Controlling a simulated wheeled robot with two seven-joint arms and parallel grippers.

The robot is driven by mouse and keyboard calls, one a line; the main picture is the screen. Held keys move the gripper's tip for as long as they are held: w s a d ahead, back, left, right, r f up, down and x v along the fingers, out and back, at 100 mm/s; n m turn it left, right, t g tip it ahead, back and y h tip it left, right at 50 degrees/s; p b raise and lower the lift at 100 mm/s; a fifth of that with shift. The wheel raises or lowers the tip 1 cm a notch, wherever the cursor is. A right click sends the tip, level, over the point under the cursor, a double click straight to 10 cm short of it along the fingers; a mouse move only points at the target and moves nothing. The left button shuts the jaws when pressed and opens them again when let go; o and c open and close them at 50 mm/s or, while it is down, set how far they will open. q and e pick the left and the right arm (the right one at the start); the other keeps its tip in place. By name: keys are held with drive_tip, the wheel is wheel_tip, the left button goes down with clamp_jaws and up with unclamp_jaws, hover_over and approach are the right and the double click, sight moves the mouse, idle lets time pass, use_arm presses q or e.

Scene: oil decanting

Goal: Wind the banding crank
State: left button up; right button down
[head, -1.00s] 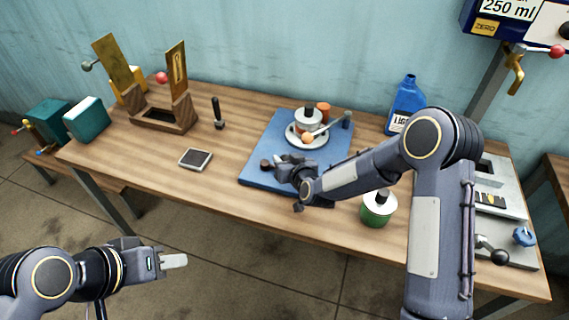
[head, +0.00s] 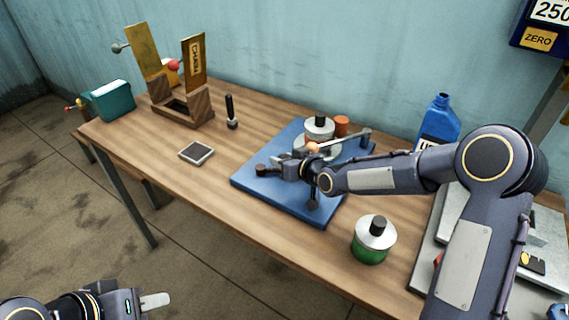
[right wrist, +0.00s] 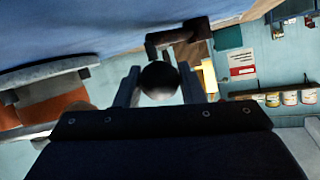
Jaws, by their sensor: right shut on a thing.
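My right gripper (head: 284,164) is low over the board's left part, in front of the plate. In the right wrist view its two fingers (right wrist: 159,88) are shut on a dark round knob (right wrist: 160,78); the head view hides this knob.
A green jar (head: 374,240) stands right of the board. A small dark-topped pad (head: 196,153) lies left. Bare tabletop lies between the pad and board.

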idle(0.3)
drive_tip(key=c, duration=1)
unclamp_jaws()
drive_tip(key=shift+o, duration=0.2)
drive_tip(key=shift+b+v, duration=0.4)
drive_tip(key=shift+v, duration=3.5)
drive_tip(key=shift+w, duration=0.1)
drive_tip(key=shift+c, duration=0.2)
